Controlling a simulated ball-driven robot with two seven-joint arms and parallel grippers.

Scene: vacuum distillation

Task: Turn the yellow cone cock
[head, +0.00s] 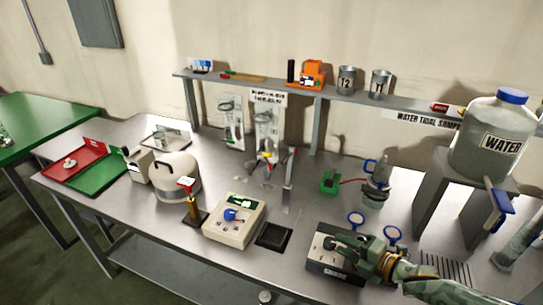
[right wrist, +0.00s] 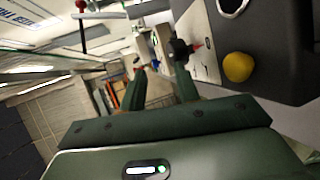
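In the right wrist view a yellow rounded knob (right wrist: 238,67) stands out from a dark box, to the right of my right gripper's fingers. I cannot tell whether it is the cone cock. My right gripper (head: 345,243) is over the black-and-silver box (head: 322,268) at the front of the bench. In the right wrist view its two fingers (right wrist: 160,82) are apart, with nothing clearly held between them. A dark knob (right wrist: 181,50) with a red pointer shows just beyond the right finger. The glass apparatus (head: 266,140) stands at the back middle. My left gripper is not visible.
A grey metal bench holds a cream control box (head: 236,220), a white round pot (head: 175,178) and a small green box (head: 330,183) with a red wire. A large water bottle (head: 488,150) stands on a raised stand at right. A shelf (head: 415,104) runs along the back.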

